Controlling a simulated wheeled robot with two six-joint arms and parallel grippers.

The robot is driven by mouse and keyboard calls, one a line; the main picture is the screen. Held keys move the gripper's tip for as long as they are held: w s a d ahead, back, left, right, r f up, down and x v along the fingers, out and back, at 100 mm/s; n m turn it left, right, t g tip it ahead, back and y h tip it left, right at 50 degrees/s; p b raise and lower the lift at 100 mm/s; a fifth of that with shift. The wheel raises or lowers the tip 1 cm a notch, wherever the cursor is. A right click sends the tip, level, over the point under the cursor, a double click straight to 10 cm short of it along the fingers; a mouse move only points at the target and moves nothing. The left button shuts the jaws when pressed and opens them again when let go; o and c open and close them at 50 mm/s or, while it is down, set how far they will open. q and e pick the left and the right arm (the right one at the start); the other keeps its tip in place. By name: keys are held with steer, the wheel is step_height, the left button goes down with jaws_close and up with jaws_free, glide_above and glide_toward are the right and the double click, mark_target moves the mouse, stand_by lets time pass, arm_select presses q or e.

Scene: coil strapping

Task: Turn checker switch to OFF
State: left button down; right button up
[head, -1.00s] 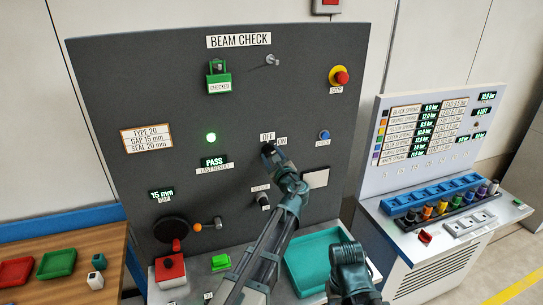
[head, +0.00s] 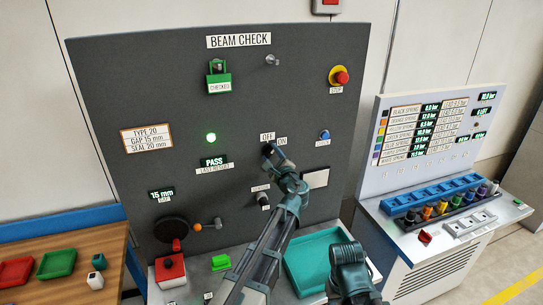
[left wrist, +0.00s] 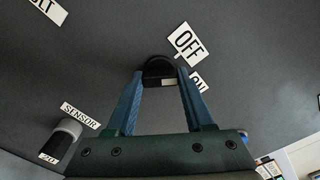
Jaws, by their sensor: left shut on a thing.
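The checker switch is a black knob (left wrist: 158,70) on the dark panel, below the OFF label (head: 267,136) and the ON label (head: 282,141). In the left wrist view the OFF label (left wrist: 188,43) is to its upper right, and the ON label is partly hidden by a finger. My left gripper (head: 270,152) is at the switch, and in the left wrist view its two blue fingers (left wrist: 160,82) are shut on the knob. The knob's exact setting cannot be told. My right gripper is not seen; only part of that arm shows at the bottom.
The sensor knob (left wrist: 62,137) is beside the gripper, to the lower left in the wrist view. A green lamp (head: 210,138) is lit above a PASS display (head: 214,162). A red stop button (head: 340,77) is at the upper right. A teal tray (head: 307,265) lies below.

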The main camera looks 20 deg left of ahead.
arm_select(q)
steer(key=n, duration=0.3)
steer(key=shift+n, duration=2.1)
steer(key=shift+c, duration=1.4)
jaws_free()
steer(key=shift+s+d, duration=0.1)
steer(key=v, duration=1.3)
steer(key=shift+s+d, duration=0.2)
steer(key=shift+s, duration=0.05)
